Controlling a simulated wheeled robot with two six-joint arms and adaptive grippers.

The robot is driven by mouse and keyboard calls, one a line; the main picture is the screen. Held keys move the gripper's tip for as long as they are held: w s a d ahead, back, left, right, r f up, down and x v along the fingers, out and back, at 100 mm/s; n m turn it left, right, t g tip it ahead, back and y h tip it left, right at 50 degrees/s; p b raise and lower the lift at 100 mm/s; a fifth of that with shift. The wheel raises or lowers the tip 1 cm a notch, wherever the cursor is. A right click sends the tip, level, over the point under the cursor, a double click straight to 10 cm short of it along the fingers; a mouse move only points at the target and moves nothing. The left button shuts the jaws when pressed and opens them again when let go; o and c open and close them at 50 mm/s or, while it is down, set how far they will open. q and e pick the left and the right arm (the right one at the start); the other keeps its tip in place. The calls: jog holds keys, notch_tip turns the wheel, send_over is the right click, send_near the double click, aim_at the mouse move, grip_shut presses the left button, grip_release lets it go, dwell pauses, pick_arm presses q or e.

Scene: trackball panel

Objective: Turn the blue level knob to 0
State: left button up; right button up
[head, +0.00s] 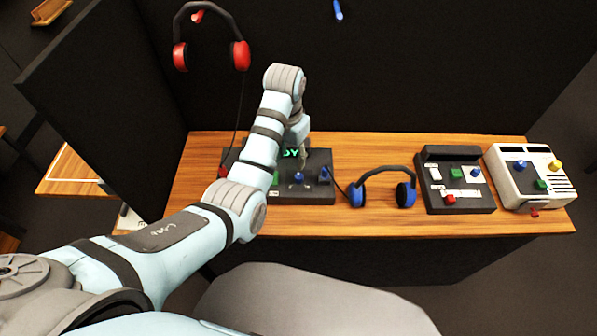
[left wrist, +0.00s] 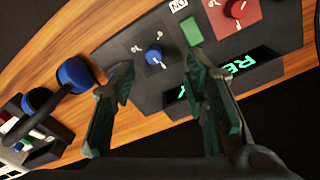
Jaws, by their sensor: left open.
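The blue knob (head: 298,177) sits on a dark panel (head: 310,196) on the wooden desk. In the left wrist view the blue knob (left wrist: 154,54) shows a pale pointer line and stands beside a green button (left wrist: 191,31). I cannot read its scale. My left gripper (head: 302,158) hangs over the panel, just behind the knob in the head view. In the left wrist view my left gripper (left wrist: 160,66) is open and empty, its fingertips on either side of and below the knob, apparently apart from it. My right gripper is not in view.
A red knob (left wrist: 235,9) and a green-lettered display (left wrist: 235,65) share the panel. Blue headphones (head: 382,190), a dark control box (head: 460,203) and a white one (head: 515,190) stand to the right. Red headphones (head: 211,37) hang on the dark partition behind.

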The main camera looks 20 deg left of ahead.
pick_arm(q)
send_near(299, 176)
jog(key=shift+m, duration=0.4)
jog(key=f+b, duration=0.1)
jog(key=f, duration=0.3)
jog(key=f+b, duration=0.2)
jog(key=f, duration=0.3)
jog(key=shift+w, duration=0.2)
jog(key=shift+c, duration=0.2)
grip_shut()
